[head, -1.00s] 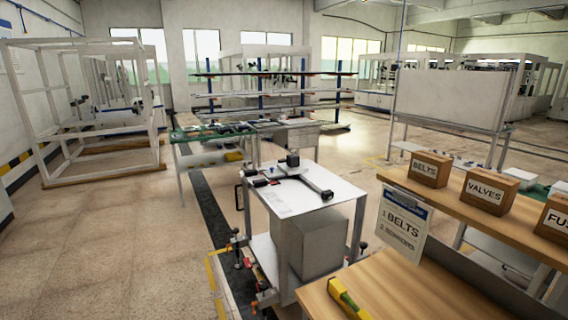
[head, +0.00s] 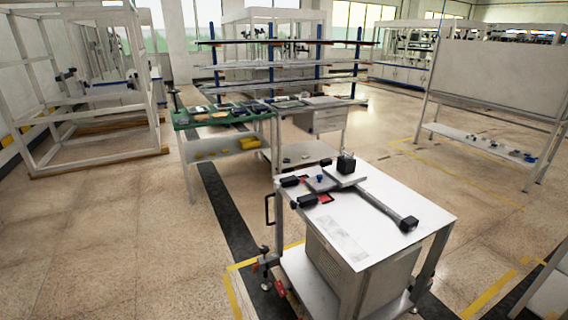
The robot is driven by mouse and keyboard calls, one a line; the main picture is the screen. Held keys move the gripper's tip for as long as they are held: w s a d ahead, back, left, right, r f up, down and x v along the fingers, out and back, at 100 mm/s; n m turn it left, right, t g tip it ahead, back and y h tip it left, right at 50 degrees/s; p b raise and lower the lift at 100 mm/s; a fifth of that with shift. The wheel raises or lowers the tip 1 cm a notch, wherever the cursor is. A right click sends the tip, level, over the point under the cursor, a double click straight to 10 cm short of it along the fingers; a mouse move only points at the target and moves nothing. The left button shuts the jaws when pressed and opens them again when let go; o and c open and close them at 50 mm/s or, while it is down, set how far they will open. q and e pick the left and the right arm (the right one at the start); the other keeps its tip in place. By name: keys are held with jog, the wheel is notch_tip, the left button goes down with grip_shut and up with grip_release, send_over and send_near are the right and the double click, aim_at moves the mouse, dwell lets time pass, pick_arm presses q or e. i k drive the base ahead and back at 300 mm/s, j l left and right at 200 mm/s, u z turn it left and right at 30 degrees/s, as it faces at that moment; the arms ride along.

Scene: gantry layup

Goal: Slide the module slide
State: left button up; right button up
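A dark linear rail (head: 382,205) lies diagonally on the white top of a wheeled cart (head: 420,190) in the head view. A light carriage plate (head: 343,177) with a black block (head: 346,164) on it sits at the rail's far left end; this looks like the module slide. The rail's near right end carries a black end piece (head: 408,223). Neither of my grippers is in view.
Small black and red parts (head: 307,200) lie left of the slide on the cart top. A green-topped bench (head: 225,115) stands behind, with shelving beyond. A white-panelled stand (head: 490,80) is at the right. The floor left of the cart is clear.

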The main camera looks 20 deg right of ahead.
aim_at(344, 173)
jog(key=i+z, duration=0.25)
jog(key=i, duration=0.2)
jog(key=i+j+z, duration=0.2)
jog(key=i, duration=0.2)
jog(key=i+j+z, duration=0.25)
jog(key=i, duration=0.2)
